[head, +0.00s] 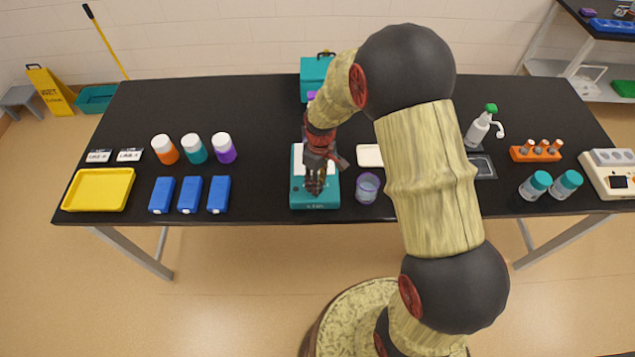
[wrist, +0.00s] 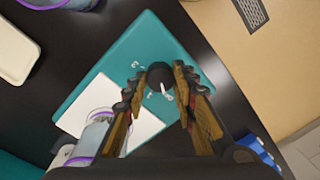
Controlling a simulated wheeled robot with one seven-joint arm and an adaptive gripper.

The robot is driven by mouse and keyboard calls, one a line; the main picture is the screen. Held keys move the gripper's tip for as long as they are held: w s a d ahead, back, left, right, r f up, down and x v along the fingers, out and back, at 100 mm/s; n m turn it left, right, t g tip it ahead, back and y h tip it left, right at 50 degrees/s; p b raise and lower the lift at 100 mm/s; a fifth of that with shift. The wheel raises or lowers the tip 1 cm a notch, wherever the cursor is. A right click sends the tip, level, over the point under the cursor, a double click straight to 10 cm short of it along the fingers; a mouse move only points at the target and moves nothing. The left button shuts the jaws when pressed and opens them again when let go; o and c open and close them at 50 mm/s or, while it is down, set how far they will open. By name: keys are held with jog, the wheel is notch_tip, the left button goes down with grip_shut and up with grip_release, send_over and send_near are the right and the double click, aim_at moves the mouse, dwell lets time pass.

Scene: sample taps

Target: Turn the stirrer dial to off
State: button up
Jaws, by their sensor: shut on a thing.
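The stirrer (head: 299,199) is a teal box with a white top plate (wrist: 145,124), near the front edge of the black table. Its dial (wrist: 158,72) is a small black knob with a white pointer mark, on the teal part beside the plate. In the wrist view the pointer aims toward the lower edge, slightly right. Small white marks around the dial are too small to read. My gripper (wrist: 161,86) has one finger on each side of the dial and is shut on it. In the head view my gripper (head: 315,184) hides the dial.
A clear vessel with a purple rim (wrist: 98,118) shows at the white plate. A clear beaker (head: 367,188) and a white tray (head: 369,156) stand right of the stirrer. Blue boxes (head: 190,194) lie to its left. A teal box (head: 314,70) stands behind.

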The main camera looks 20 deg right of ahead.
jog(key=shift+n, duration=0.5)
jog(key=o, duration=1.2)
jog(key=shift+c, duration=0.2)
notch_tip(320, 180, up, 12)
jog(key=shift+w+d, duration=0.25)
